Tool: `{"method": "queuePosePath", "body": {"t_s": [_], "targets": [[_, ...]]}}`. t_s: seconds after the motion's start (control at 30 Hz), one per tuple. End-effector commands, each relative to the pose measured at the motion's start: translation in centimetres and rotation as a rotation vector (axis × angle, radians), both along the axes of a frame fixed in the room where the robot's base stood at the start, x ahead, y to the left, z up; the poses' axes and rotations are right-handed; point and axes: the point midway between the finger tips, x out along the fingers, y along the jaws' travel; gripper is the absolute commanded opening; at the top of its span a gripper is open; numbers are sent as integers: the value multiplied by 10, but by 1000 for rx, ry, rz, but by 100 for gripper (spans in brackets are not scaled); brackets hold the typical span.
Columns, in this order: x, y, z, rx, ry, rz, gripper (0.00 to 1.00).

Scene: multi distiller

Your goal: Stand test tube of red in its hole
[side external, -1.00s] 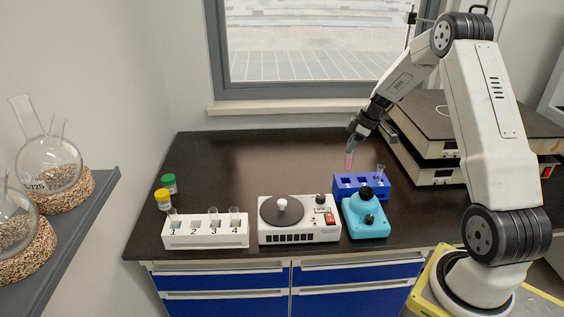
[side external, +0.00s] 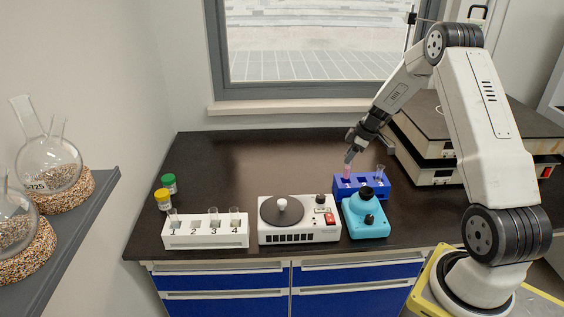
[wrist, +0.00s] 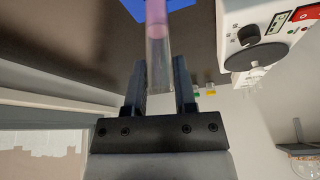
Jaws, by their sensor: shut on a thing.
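My gripper (side external: 350,156) is shut on the test tube of red (side external: 347,172), which shows pinkish-red. It holds the tube roughly upright at the left part of the blue rack (side external: 375,193). The tube's lower end meets the rack's left hole in the side view, but I cannot tell how deep it is. In the wrist view the tube (wrist: 158,50) lies between the two fingers (wrist: 160,88), pink toward its far end and clear nearer me. A corner of the blue rack (wrist: 128,8) shows beyond it.
A teal device (side external: 366,222) is just in front of the rack. A white stirrer (side external: 300,232), a white numbered rack (side external: 205,238) with several tubes, and yellow-capped (side external: 162,199) and green-capped (side external: 169,183) bottles stand left. The back left counter is clear.

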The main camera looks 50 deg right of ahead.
Motion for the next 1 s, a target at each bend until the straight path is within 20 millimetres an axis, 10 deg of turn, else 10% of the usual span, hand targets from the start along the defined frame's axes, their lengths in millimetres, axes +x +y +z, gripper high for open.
{"method": "queuePosePath", "body": {"t_s": [1.0], "targets": [[0,0,-18,0,0,-1,0]]}}
